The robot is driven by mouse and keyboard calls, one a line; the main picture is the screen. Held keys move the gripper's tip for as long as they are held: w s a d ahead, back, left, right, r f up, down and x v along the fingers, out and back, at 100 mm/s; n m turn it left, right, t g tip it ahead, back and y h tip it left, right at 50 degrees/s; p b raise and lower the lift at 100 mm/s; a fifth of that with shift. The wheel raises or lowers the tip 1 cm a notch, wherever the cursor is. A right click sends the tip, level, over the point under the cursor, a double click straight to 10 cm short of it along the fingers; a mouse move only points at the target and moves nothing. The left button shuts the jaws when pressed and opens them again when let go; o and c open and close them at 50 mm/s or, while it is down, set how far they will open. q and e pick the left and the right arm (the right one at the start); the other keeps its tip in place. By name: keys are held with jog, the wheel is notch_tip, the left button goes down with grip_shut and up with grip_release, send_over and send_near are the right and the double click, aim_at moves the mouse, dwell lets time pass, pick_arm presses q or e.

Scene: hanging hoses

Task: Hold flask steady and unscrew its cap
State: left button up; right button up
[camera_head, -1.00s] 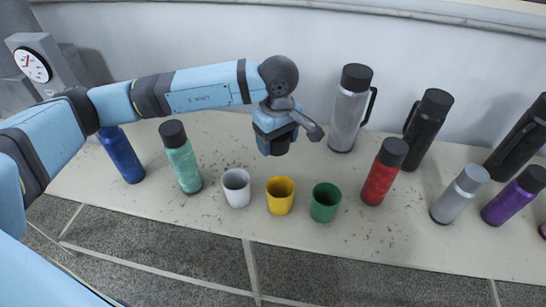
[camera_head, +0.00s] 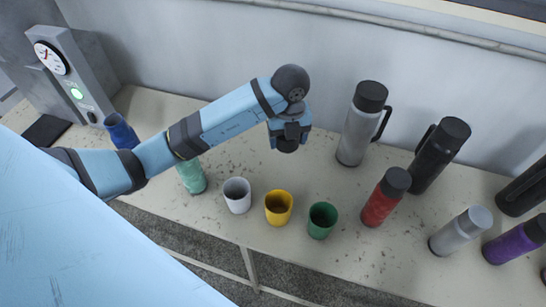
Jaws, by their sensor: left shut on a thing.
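My left gripper (camera_head: 287,138) is above the table at the middle of the picture, in front of the back wall. It is shut on a small dark round thing (camera_head: 286,147) that looks like a flask cap. The blue flask (camera_head: 125,136) stands at the left, far from the gripper and partly behind my left arm; its top looks open, with no dark cap on it. The teal flask (camera_head: 191,178) stands right of it, its top hidden by my arm. The red flask (camera_head: 379,207), grey flask (camera_head: 454,236) and purple flask (camera_head: 506,246) stand capped at the right. My right gripper is not in view.
A white cup (camera_head: 238,197), yellow cup (camera_head: 278,210) and green cup (camera_head: 321,222) stand in a row mid-table. Large grey (camera_head: 357,132) and black (camera_head: 436,159) handled flasks stand behind. A grey device (camera_head: 77,75) with a dial and green light stands back left.

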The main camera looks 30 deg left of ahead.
pick_arm(q)
jog(key=n, duration=0.2)
send_over(282, 185)
notch_tip(282, 185, down, 9)
notch_tip(282, 185, down, 6)
jog(key=b, duration=0.5)
jog(key=shift+d+f+b, duration=0.1)
jog(key=shift+f+b, duration=0.25)
jog(key=shift+f, duration=0.4)
notch_tip(282, 185, down, 4)
jog(key=b, duration=0.3)
jog(key=shift+r, duration=0.25)
jog(key=shift+f+b, duration=0.2)
jog(key=shift+b, duration=0.1)
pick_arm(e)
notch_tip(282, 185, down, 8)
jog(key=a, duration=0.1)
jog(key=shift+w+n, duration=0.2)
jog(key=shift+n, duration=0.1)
